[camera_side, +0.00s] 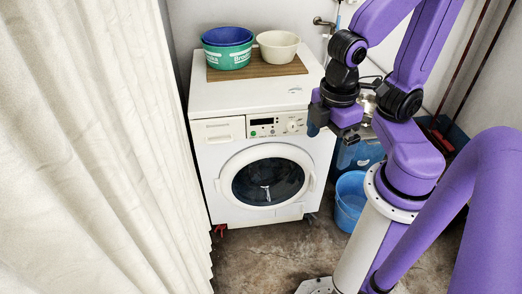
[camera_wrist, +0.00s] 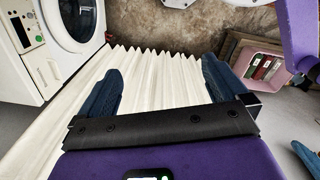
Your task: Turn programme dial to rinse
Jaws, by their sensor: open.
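The white washing machine (camera_side: 212,160) stands against the back wall, its round door closed. Its programme dial (camera_side: 292,126) is a pale knob at the right end of the control panel (camera_side: 262,127). Which setting the dial points to is too small to read. My gripper (camera_side: 318,127) is to the right of the dial, in front of the machine's right edge, apart from the dial. In the wrist view its blue fingers (camera_wrist: 158,80) are spread wide with nothing between them. There the control panel (camera_wrist: 24,32) shows at the upper left, away from the fingers.
Blue and green basins (camera_side: 228,56) and a cream bowl (camera_side: 278,46) sit on a wooden board (camera_side: 258,70) atop the machine. A white curtain (camera_side: 85,150) hangs at left. A blue bucket (camera_side: 350,205) stands at right. The floor before the machine is clear.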

